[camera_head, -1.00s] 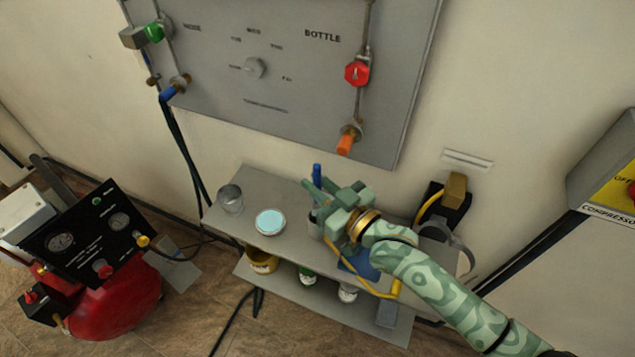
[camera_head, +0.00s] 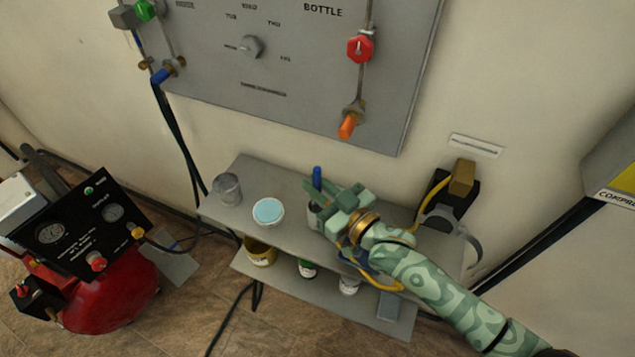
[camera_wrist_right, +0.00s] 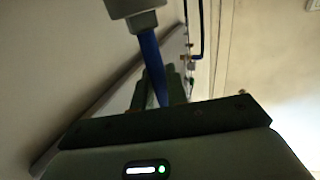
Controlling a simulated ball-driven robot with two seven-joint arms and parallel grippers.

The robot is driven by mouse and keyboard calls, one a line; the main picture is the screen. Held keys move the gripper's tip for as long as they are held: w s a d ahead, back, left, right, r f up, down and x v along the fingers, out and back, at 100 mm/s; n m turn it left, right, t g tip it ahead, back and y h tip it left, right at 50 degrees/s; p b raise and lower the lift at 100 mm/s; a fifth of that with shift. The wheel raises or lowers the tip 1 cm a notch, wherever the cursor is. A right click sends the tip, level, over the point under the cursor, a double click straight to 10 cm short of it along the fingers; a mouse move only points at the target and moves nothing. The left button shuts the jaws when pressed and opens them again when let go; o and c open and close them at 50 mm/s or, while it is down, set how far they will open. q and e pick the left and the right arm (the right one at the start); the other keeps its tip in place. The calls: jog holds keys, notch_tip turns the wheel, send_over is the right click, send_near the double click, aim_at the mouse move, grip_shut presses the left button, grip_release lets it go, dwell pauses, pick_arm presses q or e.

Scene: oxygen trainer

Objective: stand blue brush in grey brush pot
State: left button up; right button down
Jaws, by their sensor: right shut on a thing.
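My right gripper (camera_head: 327,197) is shut on the blue brush, over the right half of the upper shelf. The brush's blue handle (camera_head: 317,178) stands roughly upright above the fingers. In the right wrist view the blue brush (camera_wrist_right: 150,58) runs between the fingers (camera_wrist_right: 158,88) to a grey part at the top. A grey container (camera_head: 314,215), which looks like the grey brush pot, stands directly below the gripper, partly hidden by it. I cannot tell whether the brush's lower end is inside it. My left gripper is not in view.
A grey cup (camera_head: 228,190) and a round container with a pale blue top (camera_head: 268,212) stand left on the upper shelf (camera_head: 258,177). Several containers are on the lower shelf. The wall panel (camera_head: 300,90) rises behind; a red compressor tank (camera_head: 115,295) stands left.

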jog(key=shift+f, duration=0.45)
jog(key=c, duration=1.3)
grip_release()
jog(key=p+v, duration=0.2)
jog(key=v, duration=1.4)
jog(key=shift+s+d, duration=0.1)
